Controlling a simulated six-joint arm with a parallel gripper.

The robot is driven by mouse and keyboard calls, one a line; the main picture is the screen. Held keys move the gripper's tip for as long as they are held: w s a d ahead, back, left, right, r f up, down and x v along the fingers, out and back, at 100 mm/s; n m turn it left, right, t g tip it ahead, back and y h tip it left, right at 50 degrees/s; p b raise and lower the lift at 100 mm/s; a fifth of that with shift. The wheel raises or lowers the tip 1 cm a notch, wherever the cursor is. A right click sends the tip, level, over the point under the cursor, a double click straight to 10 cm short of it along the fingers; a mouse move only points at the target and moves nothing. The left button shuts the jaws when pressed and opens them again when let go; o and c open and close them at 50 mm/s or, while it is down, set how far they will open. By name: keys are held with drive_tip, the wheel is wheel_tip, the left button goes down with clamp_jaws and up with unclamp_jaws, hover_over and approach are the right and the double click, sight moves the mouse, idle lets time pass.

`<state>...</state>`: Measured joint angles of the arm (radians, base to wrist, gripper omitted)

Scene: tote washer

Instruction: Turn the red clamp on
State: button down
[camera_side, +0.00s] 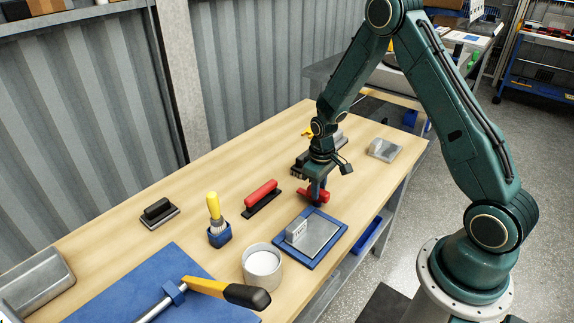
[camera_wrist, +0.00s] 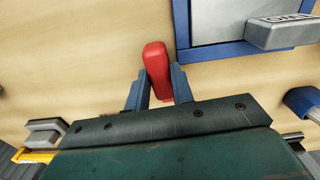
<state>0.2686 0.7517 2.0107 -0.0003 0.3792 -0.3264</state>
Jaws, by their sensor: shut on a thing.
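The red clamp (camera_side: 304,193) is at my gripper (camera_side: 318,188), on the wooden bench behind the blue-framed plate. In the side view my gripper reaches straight down onto it and hides part of it. In the wrist view the red clamp (camera_wrist: 156,62) is an elongated, slightly tilted bar with its near end between the two blue fingers of my gripper (camera_wrist: 158,90). My gripper is shut on it. The wrist view does not show clearly how the clamp is mounted on the bench.
The blue-framed plate (camera_side: 338,250) with a grey block (camera_side: 296,231) is close in front. A grey metal piece (camera_side: 384,149) is behind right.

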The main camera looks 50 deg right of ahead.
drive_tip(key=n, duration=1)
drive_tip(key=shift+n, duration=0.3)
drive_tip(key=n, duration=0.5)
drive_tip(key=shift+n, duration=0.3)
drive_tip(key=n, duration=0.5)
drive_tip(key=c, duration=1.2)
unclamp_jaws()
wheel_tip(320, 180, up, 14)
